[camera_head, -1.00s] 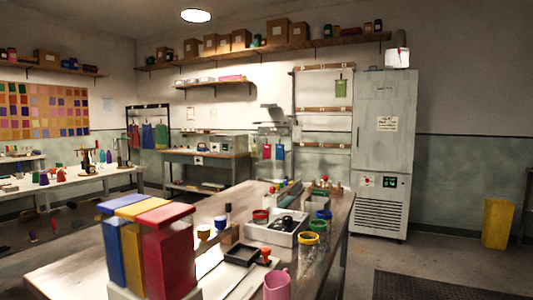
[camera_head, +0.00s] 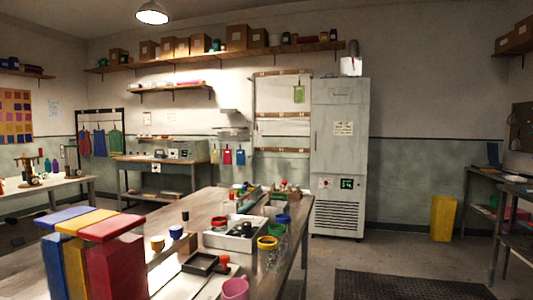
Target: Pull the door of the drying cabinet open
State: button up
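The drying cabinet is probably the tall pale grey cabinet (camera_head: 340,140) against the back wall, right of centre. Its upper door looks shut, with a paper notice on it and a thin dark handle near its left edge. A panel with a green sign and a vented grille sit below the door. My gripper is not in view.
A long worktable (camera_head: 296,225) with jars, a white tray and a pink jug fills the front left. A dark floor mat (camera_head: 400,285) lies front right. A yellow bin (camera_head: 443,218) stands right of the cabinet; floor between is clear.

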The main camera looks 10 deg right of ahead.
aim_at(339, 133)
jog(key=i+l+z, duration=0.6)
jog(key=i, duration=0.35)
jog(key=i+l+z, duration=0.2)
jog(key=i, duration=0.75)
jog(key=i+z, duration=0.15)
jog(key=i, duration=1.7)
jog(key=i+l+u, duration=0.1)
jog(key=i, duration=0.85)
jog(key=i+l, duration=0.15)
jog(key=i, duration=0.75)
jog(key=i+l, duration=0.1)
jog(key=i, duration=0.8)
jog(key=j+u, duration=0.05)
